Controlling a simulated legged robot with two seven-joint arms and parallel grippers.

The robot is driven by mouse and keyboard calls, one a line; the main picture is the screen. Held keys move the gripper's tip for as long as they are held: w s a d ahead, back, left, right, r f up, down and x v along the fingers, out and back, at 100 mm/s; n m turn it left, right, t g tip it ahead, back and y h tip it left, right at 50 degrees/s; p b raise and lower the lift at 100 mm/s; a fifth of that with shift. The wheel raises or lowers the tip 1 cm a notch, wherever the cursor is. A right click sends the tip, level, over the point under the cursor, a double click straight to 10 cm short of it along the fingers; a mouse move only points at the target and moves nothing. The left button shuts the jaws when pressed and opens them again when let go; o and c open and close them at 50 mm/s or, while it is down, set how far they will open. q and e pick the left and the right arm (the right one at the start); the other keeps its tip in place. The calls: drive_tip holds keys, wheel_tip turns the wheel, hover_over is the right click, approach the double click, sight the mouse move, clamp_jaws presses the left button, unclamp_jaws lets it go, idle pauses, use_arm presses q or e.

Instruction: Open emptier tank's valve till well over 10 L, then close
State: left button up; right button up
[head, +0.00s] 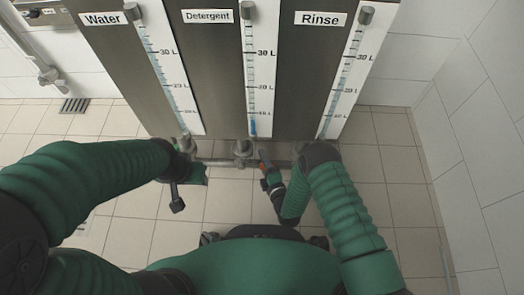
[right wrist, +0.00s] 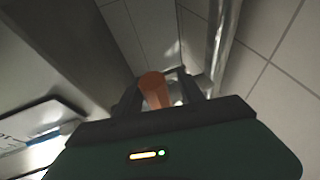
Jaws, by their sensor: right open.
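Three grey tanks are labelled Water (head: 102,19), Detergent (head: 208,16) and Rinse (head: 320,18). Each has a white gauge strip with litre marks. The Detergent gauge (head: 261,80) shows a short blue column (head: 253,128) near its bottom end; the liquid levels on the other two gauges are too unclear to read. My right gripper (head: 264,160) is under the Detergent tank, near the pipe. In the right wrist view, an orange valve handle (right wrist: 153,86) stands between its open fingers. My left gripper (head: 186,182) hangs below the Water tank; its jaw opening is unclear.
A horizontal metal pipe (head: 217,162) runs below the tanks. A tiled wall (head: 480,110) stands on the right. A floor drain (head: 74,105) and a wall fitting (head: 48,75) are at the left. The tiled floor (head: 130,225) is largely clear.

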drive_tip(key=shift+c, duration=0.5)
clamp_jaws()
drive_tip(key=shift+s+f, duration=0.1)
idle(0.8)
